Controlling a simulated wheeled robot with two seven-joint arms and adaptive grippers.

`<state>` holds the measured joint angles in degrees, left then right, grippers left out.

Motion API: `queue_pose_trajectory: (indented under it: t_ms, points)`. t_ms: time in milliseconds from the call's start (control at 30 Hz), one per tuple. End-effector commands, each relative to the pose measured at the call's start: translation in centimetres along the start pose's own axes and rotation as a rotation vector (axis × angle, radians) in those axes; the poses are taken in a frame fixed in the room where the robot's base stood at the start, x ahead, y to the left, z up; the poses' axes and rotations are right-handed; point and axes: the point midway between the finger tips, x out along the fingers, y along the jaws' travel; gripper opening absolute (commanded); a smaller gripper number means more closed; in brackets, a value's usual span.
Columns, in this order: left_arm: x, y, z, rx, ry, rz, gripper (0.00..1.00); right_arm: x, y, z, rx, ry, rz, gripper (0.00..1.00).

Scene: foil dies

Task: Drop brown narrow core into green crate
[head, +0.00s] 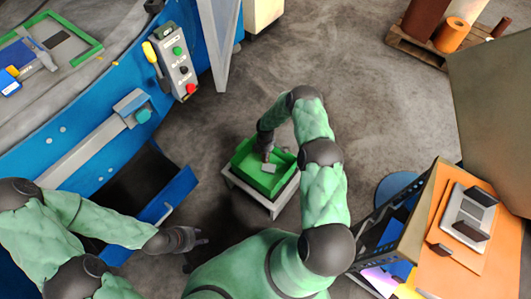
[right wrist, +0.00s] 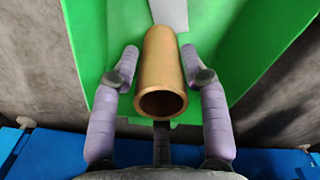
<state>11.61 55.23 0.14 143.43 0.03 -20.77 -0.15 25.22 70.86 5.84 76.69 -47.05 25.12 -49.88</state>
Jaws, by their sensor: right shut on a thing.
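The brown narrow core (right wrist: 161,72) is a gold-brown hollow tube, its open end facing the camera in the right wrist view. My right gripper (right wrist: 160,58) is shut on it, with one finger on each side. The green crate (right wrist: 225,75) lies behind and below the core. In the head view the right gripper (head: 265,153) is above the green crate (head: 273,188), and I cannot make out the core there. My left gripper (head: 200,241) is open and empty, left of the crate.
The crate sits on a low pale stand (head: 283,204). A light grey piece (right wrist: 170,14) shows inside the crate. A blue machine (head: 90,145) with a control box (head: 175,60) stands left. An orange-topped bench (head: 440,262) stands right. A pallet (head: 420,47) holds rolls.

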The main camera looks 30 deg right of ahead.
Motion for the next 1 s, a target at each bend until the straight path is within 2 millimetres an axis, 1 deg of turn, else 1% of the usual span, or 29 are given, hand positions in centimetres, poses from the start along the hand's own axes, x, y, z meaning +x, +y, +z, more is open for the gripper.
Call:
queue_pose_trajectory:
  t_ms: [33, 67, 100, 133, 433, 567, 667, 767, 1000]
  points:
    - [0.0, 0.0, 0.0, 0.0, 0.0, 0.0, 0.4, 0.0, 0.0, 0.0, 0.0, 0.0, 0.0, 0.48]
    - [0.0, 0.0, 0.0, 0.0, 0.0, 0.0, 0.4, 0.0, 0.0, 0.0, 0.0, 0.0, 0.0, 0.56]
    - [0.0, 0.0, 0.0, 0.0, 0.0, 0.0, 0.4, 0.0, 0.0, 0.0, 0.0, 0.0, 0.0, 0.68]
    - [0.0, 0.0, 0.0, 0.0, 0.0, 0.0, 0.4, 0.0, 0.0, 0.0, 0.0, 0.0, 0.0, 0.73]
    - [0.0, 0.0, 0.0, 0.0, 0.0, 0.0, 0.4, 0.0, 0.0, 0.0, 0.0, 0.0, -0.001, 0.73]
    - [0.0, 0.0, 0.0, 0.0, 0.0, 0.0, 0.4, -0.5, 0.0, 0.0, 0.0, 0.0, 0.0, 0.73]
    - [0.0, 0.0, 0.0, 0.0, 0.0, 0.0, 0.4, -1.5, 0.1, 0.0, -0.001, 0.0, 0.002, 0.73]
    - [0.0, 0.0, 0.0, 0.0, 0.0, 0.0, 0.4, -3.0, 0.1, 0.0, 0.0, 0.0, 0.001, 0.73]
    - [0.0, 0.0, 0.0, 0.0, 0.0, 0.0, 0.4, -7.5, 0.1, 0.0, -0.001, 0.0, 0.003, 0.73]
